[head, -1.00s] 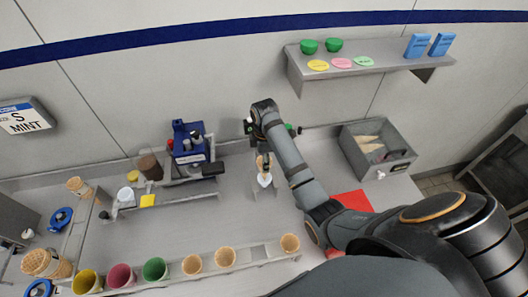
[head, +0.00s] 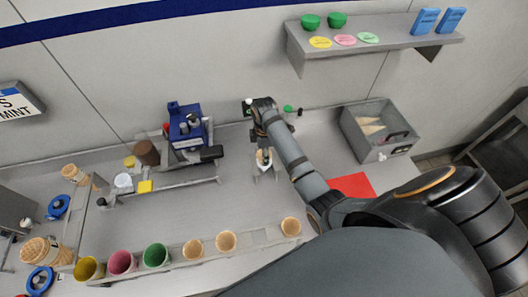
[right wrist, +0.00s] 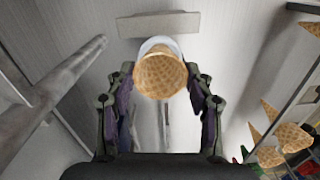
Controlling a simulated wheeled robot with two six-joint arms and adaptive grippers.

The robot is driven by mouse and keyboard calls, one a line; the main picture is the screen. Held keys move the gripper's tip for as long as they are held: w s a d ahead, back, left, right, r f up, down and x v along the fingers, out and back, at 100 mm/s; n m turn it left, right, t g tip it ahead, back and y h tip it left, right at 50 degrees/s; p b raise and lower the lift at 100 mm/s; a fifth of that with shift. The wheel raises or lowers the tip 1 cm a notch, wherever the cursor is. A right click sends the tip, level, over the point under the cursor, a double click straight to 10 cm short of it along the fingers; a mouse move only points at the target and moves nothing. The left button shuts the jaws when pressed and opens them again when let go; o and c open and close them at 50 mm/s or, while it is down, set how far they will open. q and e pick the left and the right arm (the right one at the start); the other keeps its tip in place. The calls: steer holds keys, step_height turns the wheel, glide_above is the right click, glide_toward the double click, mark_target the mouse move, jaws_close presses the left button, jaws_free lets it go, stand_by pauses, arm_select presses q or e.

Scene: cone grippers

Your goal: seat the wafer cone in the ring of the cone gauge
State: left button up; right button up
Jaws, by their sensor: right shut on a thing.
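The wafer cone (right wrist: 160,75) is tan with a waffle pattern. In the right wrist view its open mouth faces the camera, between the two fingers of my right gripper (right wrist: 162,92), which is shut on it. In the head view my right gripper (head: 263,148) holds it over the cone gauge (head: 266,178), a small grey stand with a pale part at its top. A pale rounded edge shows behind the cone in the wrist view. The cone's tip is hidden, so I cannot tell whether it is inside the ring. My left gripper is not in view.
A rack (head: 190,250) with several cones and coloured cups runs along the front. A blue device (head: 187,128) stands left of the gauge. A grey bin (head: 380,130) with cones is at the right, near a red mat (head: 350,186). A shelf (head: 375,52) hangs above.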

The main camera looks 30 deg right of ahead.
steer(key=o, duration=0.8)
steer(key=shift+o, duration=0.2)
step_height(320, 180, up, 8)
steer(key=shift+f, duration=0.25)
